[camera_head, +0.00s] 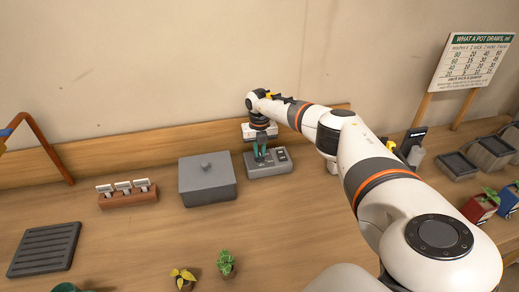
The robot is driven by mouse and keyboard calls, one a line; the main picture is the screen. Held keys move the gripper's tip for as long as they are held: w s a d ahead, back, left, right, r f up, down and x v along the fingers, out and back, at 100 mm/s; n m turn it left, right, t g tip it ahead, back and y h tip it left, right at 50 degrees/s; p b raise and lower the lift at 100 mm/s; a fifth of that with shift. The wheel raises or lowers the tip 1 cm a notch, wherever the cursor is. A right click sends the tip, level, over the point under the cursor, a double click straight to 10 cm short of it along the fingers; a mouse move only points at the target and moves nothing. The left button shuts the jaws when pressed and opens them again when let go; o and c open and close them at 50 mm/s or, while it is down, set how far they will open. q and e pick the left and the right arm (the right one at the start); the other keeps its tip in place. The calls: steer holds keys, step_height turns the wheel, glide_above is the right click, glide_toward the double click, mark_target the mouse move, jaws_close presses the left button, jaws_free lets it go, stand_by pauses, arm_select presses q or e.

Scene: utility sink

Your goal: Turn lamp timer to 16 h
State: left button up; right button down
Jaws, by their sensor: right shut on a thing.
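The lamp timer appears to be the grey box (268,170) at the back of the bench, with dark markings or controls on its top right. My right gripper (260,152) reaches down over the left part of this box. Its teal fingers are shut on a small part there, which looks like the timer's dial. The dial is hidden by the fingers, and its setting is too small to read. My left gripper is not in view.
A lidded grey box (207,180) stands just left of the timer. A wooden block with white tags (127,194), a slatted dark tray (44,250) and small plants (226,264) lie further left and in front. A chart sign (472,60) stands at back right.

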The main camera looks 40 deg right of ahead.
mark_target(259, 152)
steer(key=shift+w+r, duration=0.1)
steer(key=shift+r, duration=0.05)
steer(key=c, duration=1.4)
jaws_free()
step_height(259, 152, up, 12)
steer(key=b, duration=0.2)
steer(key=shift+b, duration=0.4)
